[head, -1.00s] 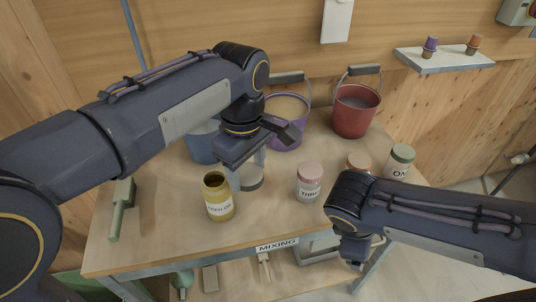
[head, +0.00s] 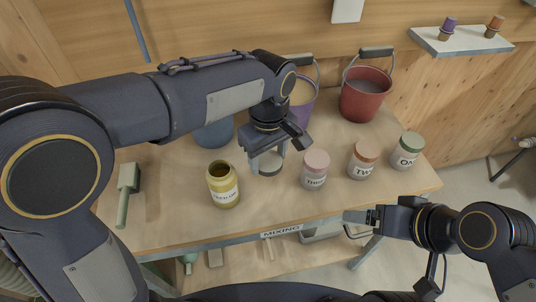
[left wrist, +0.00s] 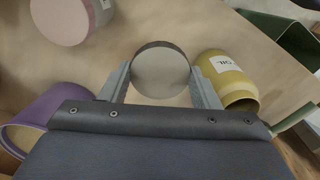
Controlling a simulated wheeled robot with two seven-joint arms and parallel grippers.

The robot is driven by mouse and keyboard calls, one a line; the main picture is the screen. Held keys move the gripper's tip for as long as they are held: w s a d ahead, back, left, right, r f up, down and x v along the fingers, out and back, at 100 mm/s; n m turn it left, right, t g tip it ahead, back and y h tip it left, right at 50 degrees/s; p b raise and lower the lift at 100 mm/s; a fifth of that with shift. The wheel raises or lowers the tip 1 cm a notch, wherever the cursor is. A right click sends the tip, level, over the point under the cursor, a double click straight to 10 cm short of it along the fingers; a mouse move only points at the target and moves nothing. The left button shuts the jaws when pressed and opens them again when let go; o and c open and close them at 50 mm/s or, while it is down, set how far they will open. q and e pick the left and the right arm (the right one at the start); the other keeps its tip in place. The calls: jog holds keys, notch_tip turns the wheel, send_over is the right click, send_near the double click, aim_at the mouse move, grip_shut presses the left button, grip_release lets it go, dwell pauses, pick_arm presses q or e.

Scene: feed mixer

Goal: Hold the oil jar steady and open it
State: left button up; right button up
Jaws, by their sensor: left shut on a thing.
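The yellow oil jar (head: 223,190) stands upright on the table with its label facing me. Its mouth is uncovered and dark inside. It also shows in the left wrist view (left wrist: 228,75), to the right of the fingers. My left gripper (head: 267,164) is just right of the jar in the head view, apart from it. It is shut on a round, grey-beige, dark-rimmed lid (left wrist: 161,72), seen between its fingertips. I cannot tell whether the lid touches the table. My right gripper (head: 360,222) is by the table's front edge, away from the jar; its finger gap is unclear.
Pink-lidded (head: 315,170), brown-lidded (head: 363,161) and green-lidded (head: 407,151) jars stand to the right. Blue (head: 214,133), purple (head: 301,107) and red (head: 365,95) buckets stand behind. The front strip of the table is mostly clear.

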pick_arm(q)
jog(key=w+f, duration=0.6)
jog(key=shift+w+f, duration=0.25)
jog(key=shift+f, duration=1.65)
jog(key=shift+f, duration=0.15)
jog(key=o, duration=1.1)
